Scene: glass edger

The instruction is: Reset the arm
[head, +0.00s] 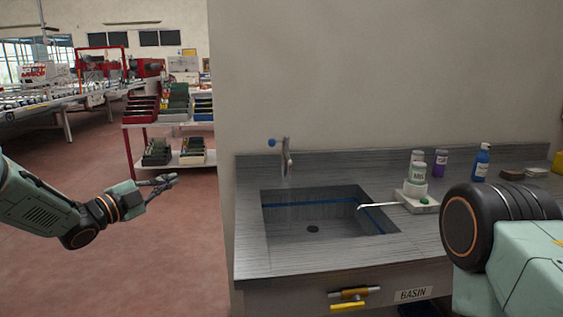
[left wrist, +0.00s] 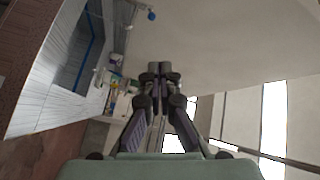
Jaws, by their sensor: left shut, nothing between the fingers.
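My left gripper (head: 163,182) reaches in from the left in the head view, held over the open floor to the left of the basin counter. Its fingers are shut and hold nothing. In the left wrist view the left gripper (left wrist: 153,68) shows with its fingertips together, and the counter lies beyond it at the left. My right arm shows at the lower right of the head view as a dark joint and a pale green link. The right gripper is out of the frames.
A counter (head: 250,240) with a sunken basin (head: 313,229) and a tap (head: 286,160) stands in the middle. Bottles, including a blue one (head: 481,162), stand at its back right. A shelf cart (head: 168,118) is behind at the left. The red floor (head: 75,165) is clear.

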